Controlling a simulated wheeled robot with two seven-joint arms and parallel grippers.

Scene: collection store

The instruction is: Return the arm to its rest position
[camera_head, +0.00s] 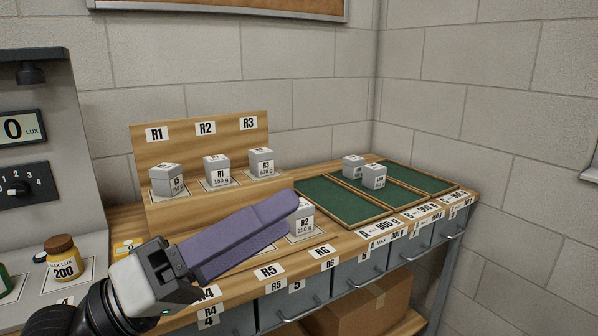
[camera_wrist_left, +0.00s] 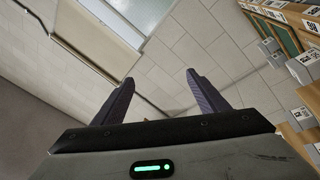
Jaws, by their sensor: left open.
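My left gripper (camera_head: 287,217) reaches in from the lower left in the head view, with long purple fingers. In the left wrist view its two fingers (camera_wrist_left: 160,95) stand wide apart with nothing between them. No contact with that box can be made out. My right gripper is in neither view.
Two more boxes (camera_head: 374,176) stand on green trays (camera_head: 338,209) at right. A yellow jar (camera_head: 62,258) stands at left. A cardboard box (camera_head: 365,312) is below the bench.

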